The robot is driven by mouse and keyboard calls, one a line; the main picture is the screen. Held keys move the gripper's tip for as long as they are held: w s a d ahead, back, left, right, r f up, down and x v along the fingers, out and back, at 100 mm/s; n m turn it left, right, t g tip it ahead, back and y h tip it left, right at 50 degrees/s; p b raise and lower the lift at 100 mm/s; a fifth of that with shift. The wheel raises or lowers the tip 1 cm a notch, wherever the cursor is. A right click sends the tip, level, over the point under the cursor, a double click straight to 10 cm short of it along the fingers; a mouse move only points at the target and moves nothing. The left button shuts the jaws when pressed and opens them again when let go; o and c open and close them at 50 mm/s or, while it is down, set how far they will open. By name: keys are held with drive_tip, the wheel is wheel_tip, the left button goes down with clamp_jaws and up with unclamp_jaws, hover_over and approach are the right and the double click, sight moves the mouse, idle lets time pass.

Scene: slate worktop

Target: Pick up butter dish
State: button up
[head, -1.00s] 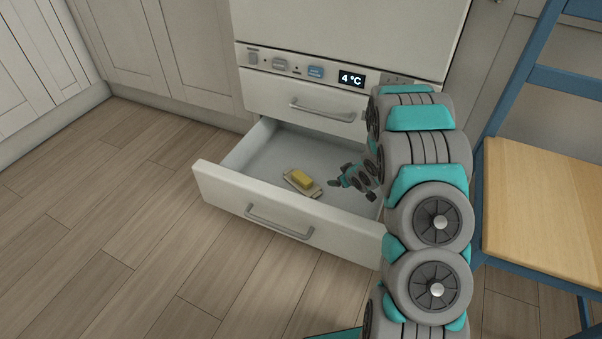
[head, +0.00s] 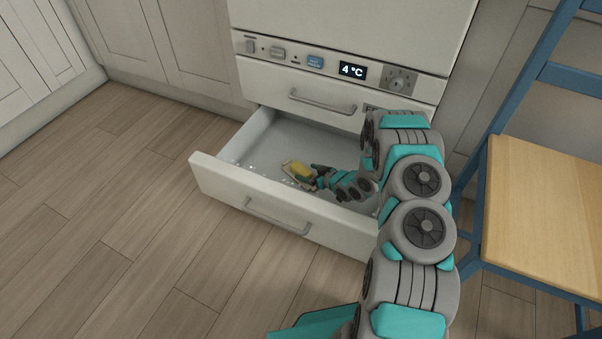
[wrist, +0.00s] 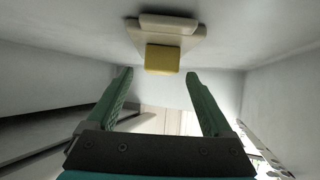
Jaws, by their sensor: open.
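The butter dish (head: 297,170) is a small cream dish with a yellow block of butter on it. It lies on the floor of the open drawer. In the wrist view, the dish (wrist: 168,24) with its butter (wrist: 162,59) is just beyond the fingertips, roughly centred between them. My gripper (head: 317,177) is inside the drawer at the dish's right side, close to it in the head view. Its green fingers are spread wide and empty in the wrist view (wrist: 158,74). Part of the dish's right end is hidden by the gripper in the head view.
The white drawer (head: 262,205) is pulled out, with its front panel and side walls around the dish. A closed drawer (head: 300,92) and a control panel reading 4 °C (head: 353,71) are above. A blue chair with a wooden seat (head: 545,215) stands at the right.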

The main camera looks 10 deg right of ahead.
sight(302, 170)
drive_tip(key=x, duration=0.4)
drive_tip(key=shift+w+a, duration=0.25)
clamp_jaws()
idle(0.4)
